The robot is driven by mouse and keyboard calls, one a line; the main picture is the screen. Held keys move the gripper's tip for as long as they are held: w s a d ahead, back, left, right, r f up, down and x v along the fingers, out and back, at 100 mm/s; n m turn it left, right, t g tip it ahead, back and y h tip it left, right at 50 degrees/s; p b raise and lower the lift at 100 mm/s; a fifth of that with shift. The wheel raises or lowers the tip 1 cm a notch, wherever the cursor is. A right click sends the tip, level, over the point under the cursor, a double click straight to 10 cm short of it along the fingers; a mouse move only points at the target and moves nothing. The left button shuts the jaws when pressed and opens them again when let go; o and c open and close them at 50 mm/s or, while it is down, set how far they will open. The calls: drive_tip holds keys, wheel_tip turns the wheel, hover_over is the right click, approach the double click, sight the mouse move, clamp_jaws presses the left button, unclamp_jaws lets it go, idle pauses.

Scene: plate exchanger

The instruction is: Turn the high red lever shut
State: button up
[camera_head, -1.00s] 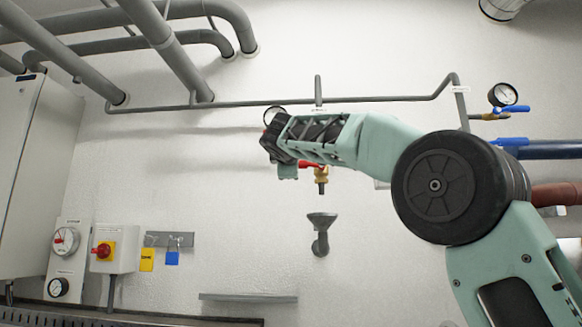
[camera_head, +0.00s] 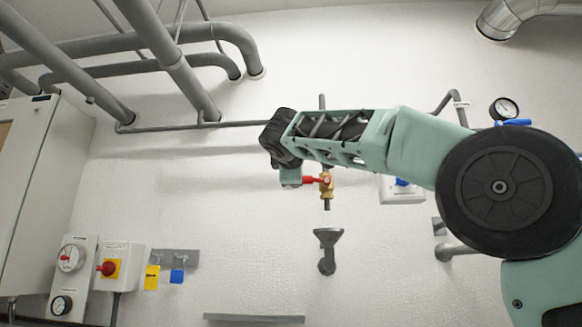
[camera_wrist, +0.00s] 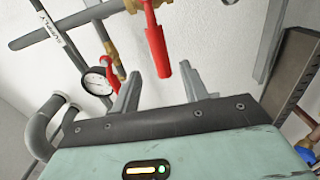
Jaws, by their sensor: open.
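The red lever (camera_head: 314,181) sticks out to the left, about level, from a brass valve (camera_head: 327,186) on a grey pipe drop on the wall. In the wrist view the red lever (camera_wrist: 157,42) hangs from the brass valve at the top edge. Its free end lies between my two fingers in the picture; I cannot tell how deep. My gripper (camera_wrist: 162,82) is open, with a finger on each side of the lever and a visible gap to both. In the head view its body is just left of the lever, and its fingers are hard to make out.
A grey funnel drain (camera_head: 327,240) sits below the valve. A blue-handled valve and gauge (camera_head: 504,108) are at right. A red-yellow switch box (camera_head: 118,268) is lower left.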

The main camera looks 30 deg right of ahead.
drive_tip(key=b+v, duration=0.2)
drive_tip(key=v, duration=0.8)
drive_tip(key=shift+s+b, duration=0.2)
drive_tip(key=shift+b, duration=0.1)
drive_tip(key=shift+a, duration=0.15)
drive_tip(key=w+a+f+n+g+y, duration=0.1)
drive_tip(key=a+f+y, duration=0.3)
drive_tip(key=f, duration=0.5)
drive_tip(key=w+a+f+n+g+y, duration=0.1)
drive_tip(key=w+a+f+n+y, duration=0.1)
drive_tip(key=a+f, duration=0.6)
drive_tip(key=s+a+f+g+y, duration=0.1)
drive_tip(key=s+a+f+g, duration=0.15)
drive_tip(key=f, duration=0.65)
drive_tip(key=s+a+f+g+y, duration=0.1)
drive_tip(key=s+f+g+y, duration=0.15)
drive_tip(key=f, duration=0.75)
drive_tip(key=s+d+f+m+g+y, duration=0.1)
drive_tip(key=s+f+m+g, duration=0.5)
drive_tip(key=s+f, duration=2)
drive_tip(key=shift+f+g, duration=0.7)
drive_tip(key=shift+g, duration=0.3)
drive_tip(key=shift+d, duration=0.1)
